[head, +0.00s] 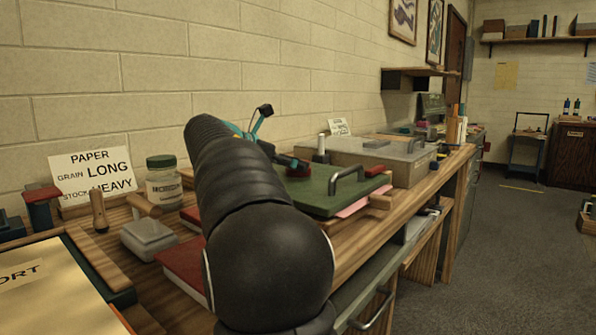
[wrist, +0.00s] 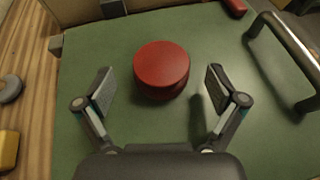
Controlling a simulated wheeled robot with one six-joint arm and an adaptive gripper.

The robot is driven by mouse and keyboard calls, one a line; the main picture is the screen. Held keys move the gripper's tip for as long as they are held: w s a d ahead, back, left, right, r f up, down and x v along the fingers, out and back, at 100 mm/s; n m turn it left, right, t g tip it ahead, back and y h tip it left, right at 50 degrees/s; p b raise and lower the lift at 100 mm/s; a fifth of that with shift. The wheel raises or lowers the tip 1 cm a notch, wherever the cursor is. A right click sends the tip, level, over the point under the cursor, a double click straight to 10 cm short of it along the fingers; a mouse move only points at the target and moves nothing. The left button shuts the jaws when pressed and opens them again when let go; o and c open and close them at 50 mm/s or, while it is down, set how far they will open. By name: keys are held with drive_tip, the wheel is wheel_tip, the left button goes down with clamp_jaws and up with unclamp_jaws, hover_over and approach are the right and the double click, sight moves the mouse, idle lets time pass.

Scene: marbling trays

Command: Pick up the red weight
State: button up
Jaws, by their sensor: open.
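The red weight (wrist: 161,68) is a round, flat-topped disc. It rests on the green board (wrist: 130,133) in the wrist view. My gripper (wrist: 158,84) is open, with one finger on each side of the weight and a visible gap to both. The fingertips appear apart from the weight; their height above the board is hard to judge. In the head view my arm hides much of the bench. The green board (head: 325,200) shows there to the right of my arm, with a small dark red part of the weight (head: 299,172) beside my gripper's teal parts.
A metal handle (wrist: 284,58) stands on the board to the right of the weight. A small red block (wrist: 235,5) lies beyond it. A grey lidded tray (head: 400,160) stands farther along the bench. A jar (head: 163,188) and a grey block (head: 147,240) are left of my arm.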

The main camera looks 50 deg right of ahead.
drive_tip(key=x, duration=0.3)
drive_tip(key=shift+s+a, duration=0.1)
drive_tip(key=c, duration=1.7)
drive_tip(key=shift+r, duration=0.55)
drive_tip(key=shift+c, duration=0.2)
drive_tip(key=r, duration=0.2)
drive_tip(key=r+p, duration=0.1)
drive_tip(key=shift+s+r, duration=0.25)
drive_tip(key=shift+r, duration=0.1)
drive_tip(key=s+r, duration=0.6)
drive_tip(key=s, duration=0.5)
drive_tip(key=shift+d+r+p, duration=0.15)
drive_tip(key=shift+d+p, duration=0.25)
drive_tip(key=shift+p, duration=0.05)
